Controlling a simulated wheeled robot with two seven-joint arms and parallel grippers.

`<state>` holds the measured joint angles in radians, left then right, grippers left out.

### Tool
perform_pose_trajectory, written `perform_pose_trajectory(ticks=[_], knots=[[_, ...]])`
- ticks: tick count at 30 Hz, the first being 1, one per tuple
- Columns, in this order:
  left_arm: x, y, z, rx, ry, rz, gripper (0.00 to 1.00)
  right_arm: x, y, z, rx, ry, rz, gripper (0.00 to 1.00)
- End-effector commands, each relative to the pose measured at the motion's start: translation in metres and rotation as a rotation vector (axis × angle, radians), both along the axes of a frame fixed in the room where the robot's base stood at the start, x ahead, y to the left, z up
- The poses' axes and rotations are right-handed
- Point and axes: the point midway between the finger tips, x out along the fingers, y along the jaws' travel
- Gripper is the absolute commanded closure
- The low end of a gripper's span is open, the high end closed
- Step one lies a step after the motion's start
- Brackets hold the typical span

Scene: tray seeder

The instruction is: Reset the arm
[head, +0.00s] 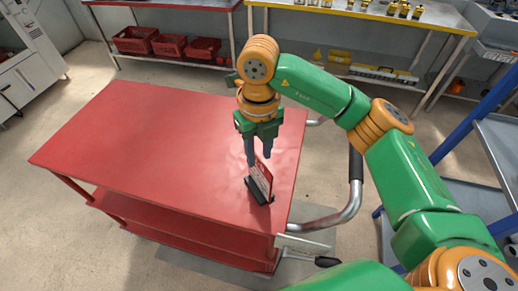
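My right arm, green and orange, reaches in from the lower right over the red cart. My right gripper (258,162) points down near the cart's right end. Its two dark fingers stand apart with a gap between them, so it looks open. Just below the fingertips is a small red panel with a pale label on a black base (262,182), standing on the cart top. The fingertips overlap its upper edge in the picture; I cannot tell whether they touch it. My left gripper is not in view.
The red cart (150,135) has a wide bare top and a lower shelf. A metal handle (345,212) curves at its right end. Red crates (168,45) sit on a shelf behind. A yellow-edged bench (350,14) stands at the back, a blue-framed rack (502,140) at the right.

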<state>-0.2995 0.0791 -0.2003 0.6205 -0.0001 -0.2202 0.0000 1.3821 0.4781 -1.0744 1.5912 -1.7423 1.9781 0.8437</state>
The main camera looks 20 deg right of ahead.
Motion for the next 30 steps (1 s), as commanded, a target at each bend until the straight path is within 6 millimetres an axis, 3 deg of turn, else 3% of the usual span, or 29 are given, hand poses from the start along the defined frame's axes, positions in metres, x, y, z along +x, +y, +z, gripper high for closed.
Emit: perform_pose_trajectory(ticks=[6, 20, 27, 30], knots=[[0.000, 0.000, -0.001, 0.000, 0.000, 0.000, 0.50, 0.000, 0.000, 0.022, 0.000, 0.000, -0.001, 0.64], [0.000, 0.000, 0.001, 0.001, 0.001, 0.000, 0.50, 0.000, 0.000, 0.025, 0.000, 0.001, -0.001, 0.64], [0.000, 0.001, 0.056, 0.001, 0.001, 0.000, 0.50, 0.000, 0.000, 0.081, 0.000, 0.001, -0.001, 0.64], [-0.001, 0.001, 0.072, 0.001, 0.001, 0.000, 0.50, 0.000, 0.000, 0.096, 0.000, 0.001, -0.001, 0.64]])
